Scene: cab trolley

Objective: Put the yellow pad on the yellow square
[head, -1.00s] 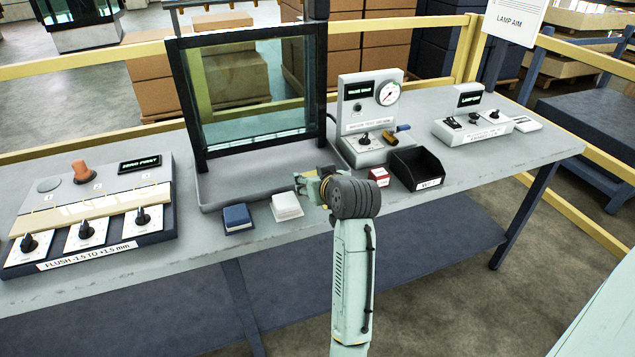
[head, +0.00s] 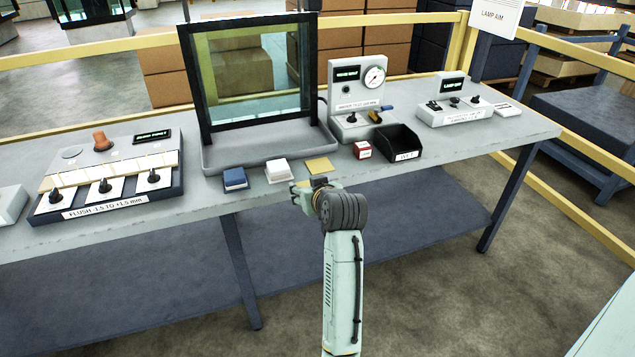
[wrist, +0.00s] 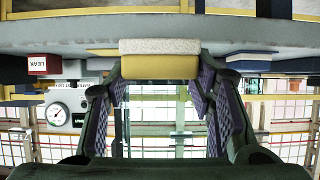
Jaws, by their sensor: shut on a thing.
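My gripper (head: 308,187) is at the table's front edge, just in front of the yellow square (head: 320,166), which lies flat on the bench. In the wrist view, which is upside down, my gripper (wrist: 158,72) is shut on the yellow pad (wrist: 160,66). The pad has a yellow body and a pale, speckled face, and spans the space between the fingers. In the head view the pad is mostly hidden by my gripper. A thin yellow edge beside the pad in the wrist view looks like the square.
Left of the square sit a white pad (head: 278,171) and a blue pad (head: 235,179). Right of it are a red box (head: 362,150) and a black bin (head: 398,143). A framed glass pane on a grey tray (head: 270,148) stands behind. The square's top is clear.

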